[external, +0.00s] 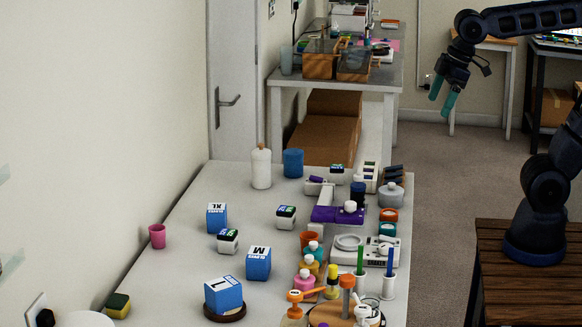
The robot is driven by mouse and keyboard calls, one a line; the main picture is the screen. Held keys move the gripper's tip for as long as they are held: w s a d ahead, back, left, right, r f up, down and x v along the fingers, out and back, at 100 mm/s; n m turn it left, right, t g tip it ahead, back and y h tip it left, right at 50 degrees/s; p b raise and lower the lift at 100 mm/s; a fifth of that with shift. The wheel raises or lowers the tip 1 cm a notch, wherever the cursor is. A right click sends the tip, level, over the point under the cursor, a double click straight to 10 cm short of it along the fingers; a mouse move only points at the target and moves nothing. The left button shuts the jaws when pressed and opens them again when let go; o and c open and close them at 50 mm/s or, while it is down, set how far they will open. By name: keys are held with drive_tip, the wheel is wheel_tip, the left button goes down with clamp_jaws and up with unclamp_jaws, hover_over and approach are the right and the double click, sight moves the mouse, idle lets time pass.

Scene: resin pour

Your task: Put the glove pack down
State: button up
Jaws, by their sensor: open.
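Three blue and white glove packs stand on the long light table (180,262). One marked XL (217,217) is at the left, and one marked M (258,263) is nearer the middle. The third, with a mark that looks like L (224,296), rests on a dark round base (225,316) at the front. My gripper (442,104) has teal fingers. It is open and empty, high at the upper right, well away from the packs and beyond the table's right edge.
Small white and dark boxes (285,217) stand among the packs. A pink cup (157,236) and a sponge (118,305) are at the left edge. The table's left-middle is fairly clear.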

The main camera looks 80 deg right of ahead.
drive_tip(key=s+d+f+m, duration=0.2)
drive_tip(key=s+f+m, duration=0.1)
drive_tip(key=s, duration=0.5)
drive_tip(key=shift+d+f+m+t, duration=0.25)
drive_tip(key=shift+f+m+t, duration=0.05)
drive_tip(key=shift+f, duration=0.55)
drive_tip(key=shift+o, duration=0.4)
drive_tip(key=shift+o, duration=1.2)
drive_tip(key=shift+w, duration=0.15)
drive_tip(key=w+a+r+g, duration=0.1)
drive_tip(key=w+r, duration=0.1)
drive_tip(key=w, duration=0.9)
drive_tip(key=w+r+g, duration=0.1)
drive_tip(key=w+r, duration=0.1)
drive_tip(key=w, duration=0.8)
drive_tip(key=w+a+f+g, duration=0.15)
drive_tip(key=w+f, duration=0.25)
drive_tip(key=w, duration=1)
drive_tip(key=w+a+f+g, duration=0.1)
drive_tip(key=w+f, duration=0.7)
drive_tip(key=w, duration=0.3)
wheel_tip(320, 180, down, 10)
drive_tip(key=shift+r, duration=0.15)
